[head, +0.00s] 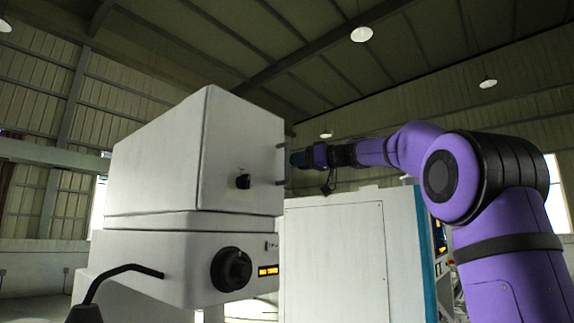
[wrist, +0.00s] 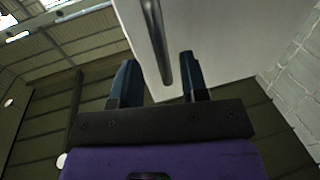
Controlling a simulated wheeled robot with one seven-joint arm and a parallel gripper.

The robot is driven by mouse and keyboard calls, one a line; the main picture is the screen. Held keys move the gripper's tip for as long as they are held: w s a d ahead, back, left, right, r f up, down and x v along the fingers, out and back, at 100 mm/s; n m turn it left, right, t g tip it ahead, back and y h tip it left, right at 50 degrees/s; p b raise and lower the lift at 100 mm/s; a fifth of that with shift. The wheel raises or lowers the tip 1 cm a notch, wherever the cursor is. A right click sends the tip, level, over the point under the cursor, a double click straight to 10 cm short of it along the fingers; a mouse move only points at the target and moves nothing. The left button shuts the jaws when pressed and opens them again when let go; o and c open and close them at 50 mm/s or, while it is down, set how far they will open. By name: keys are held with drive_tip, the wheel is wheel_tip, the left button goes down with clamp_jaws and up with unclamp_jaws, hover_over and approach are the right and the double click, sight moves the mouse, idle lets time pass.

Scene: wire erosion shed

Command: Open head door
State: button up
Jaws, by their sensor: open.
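The head door is the pale front face of the white box-shaped machine head (head: 165,165), seen edge-on in the head view and looking closed. In the wrist view the door (wrist: 215,35) fills the top. Its metal bar handle (head: 281,164) stands out from the right edge of the head. My gripper (head: 295,159) is at the handle, reaching in from the right. In the wrist view the handle (wrist: 155,40) runs down between the two open dark blue fingers (wrist: 160,72). Space shows on both sides of the bar; contact cannot be told.
A smaller knob (head: 242,181) is on the head's side. A white cabinet (head: 335,255) with a teal edge stands below my arm. Air above is clear.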

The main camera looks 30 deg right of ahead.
sight(287, 176)
drive_tip(key=shift+x, duration=2.3)
drive_tip(key=shift+s, duration=0.1)
clamp_jaws()
